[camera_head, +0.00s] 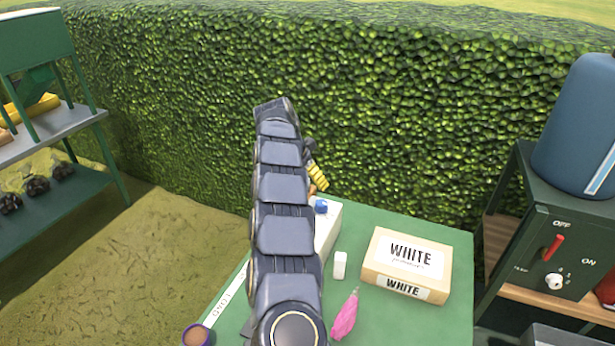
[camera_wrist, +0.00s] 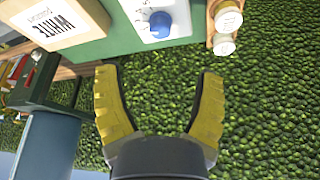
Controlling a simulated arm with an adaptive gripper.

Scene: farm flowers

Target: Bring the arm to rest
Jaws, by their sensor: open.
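My arm rises through the middle of the head view, in front of the hedge and over the green table. My gripper (camera_head: 317,172) shows only in part behind the arm, with a yellow finger visible above the table's far edge. In the wrist view my gripper (camera_wrist: 158,85) has its two yellow fingers spread apart. Nothing is between them but the hedge behind. The fingers are close to the table edge in that picture, but I cannot tell the distance.
The green table (camera_head: 447,310) holds a box marked WHITE (camera_head: 407,262), a pink flower (camera_head: 345,317), a small white block (camera_head: 340,265) and a white device with a blue knob (camera_wrist: 160,24). A hedge (camera_head: 420,110) stands behind. A shelf (camera_head: 60,130) stands left, a control box (camera_head: 565,250) right.

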